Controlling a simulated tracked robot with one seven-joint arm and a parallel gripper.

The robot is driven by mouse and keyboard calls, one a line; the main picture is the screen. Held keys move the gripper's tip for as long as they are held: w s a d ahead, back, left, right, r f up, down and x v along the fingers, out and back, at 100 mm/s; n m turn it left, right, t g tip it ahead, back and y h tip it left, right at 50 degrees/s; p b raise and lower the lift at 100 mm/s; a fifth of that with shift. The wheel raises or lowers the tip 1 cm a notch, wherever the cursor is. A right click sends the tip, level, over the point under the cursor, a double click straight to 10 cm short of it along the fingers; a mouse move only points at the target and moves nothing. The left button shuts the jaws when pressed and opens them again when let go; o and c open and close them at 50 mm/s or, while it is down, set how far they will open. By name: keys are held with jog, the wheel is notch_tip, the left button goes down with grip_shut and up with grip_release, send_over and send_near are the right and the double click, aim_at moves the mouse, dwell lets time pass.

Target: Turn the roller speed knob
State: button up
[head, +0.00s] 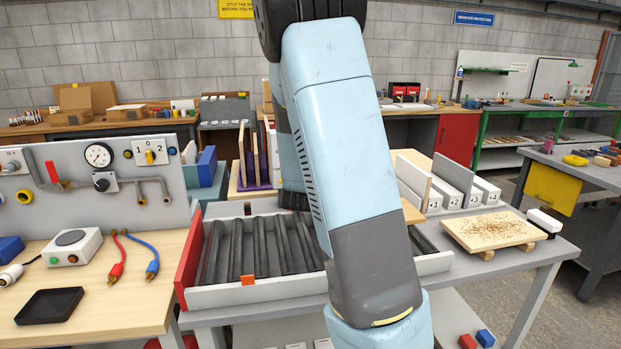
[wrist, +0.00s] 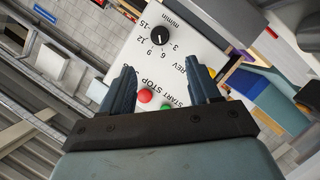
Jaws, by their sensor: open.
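The roller speed knob (wrist: 160,37) is a round black knob on a white control panel (wrist: 190,40) in the wrist view. Numbers from 3 to 15 and "m/min" are printed around it. A thin light mark shows on the knob, but its exact setting is too small to read surely. My gripper (wrist: 161,76) is open and empty. Its two dark fingers point toward the panel, with the knob beyond the tips and roughly between them, apart from both. In the head view my arm covers the gripper and the knob.
A red button (wrist: 145,96) by STOP and a green button (wrist: 168,108) by START show between the fingers. In the head view, the roller conveyor's white front rail (head: 257,293) lies below my arm. A wooden board (head: 490,229) with shavings is at right, and a pipe panel (head: 100,205) at left.

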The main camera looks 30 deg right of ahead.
jog(key=x, duration=1.2)
jog(key=shift+w, duration=0.3)
jog(key=shift+d, duration=0.1)
jog(key=c, duration=1)
